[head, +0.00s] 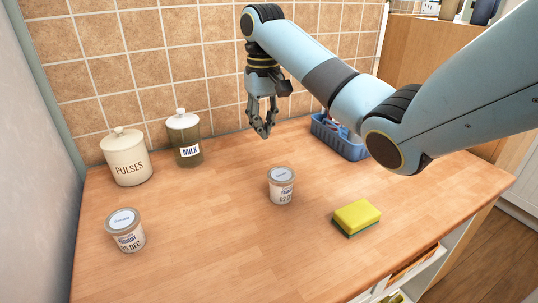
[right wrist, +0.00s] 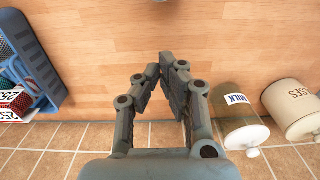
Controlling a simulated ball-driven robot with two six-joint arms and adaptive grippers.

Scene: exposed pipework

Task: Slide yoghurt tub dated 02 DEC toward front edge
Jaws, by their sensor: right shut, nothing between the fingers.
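The yoghurt tub dated 02 DEC (head: 281,187) stands upright near the middle of the wooden counter in the head view. A second yoghurt tub, whose label appears to read 05 DEC (head: 126,231), stands at the front left. My right gripper (head: 264,132) points down behind the 02 DEC tub, toward the tiled wall, apart from it. Its fingers are shut with nothing between them, as the right wrist view also shows (right wrist: 163,66). A small grey sliver shows at that view's top edge; I cannot tell what it is. My left gripper is not in view.
A yellow and green sponge (head: 356,216) lies right of the 02 DEC tub. A blue basket (head: 340,140) with packets stands at the back right. A milk jar (head: 184,136) and a pulses jar (head: 127,158) stand against the wall. The counter before the 02 DEC tub is clear.

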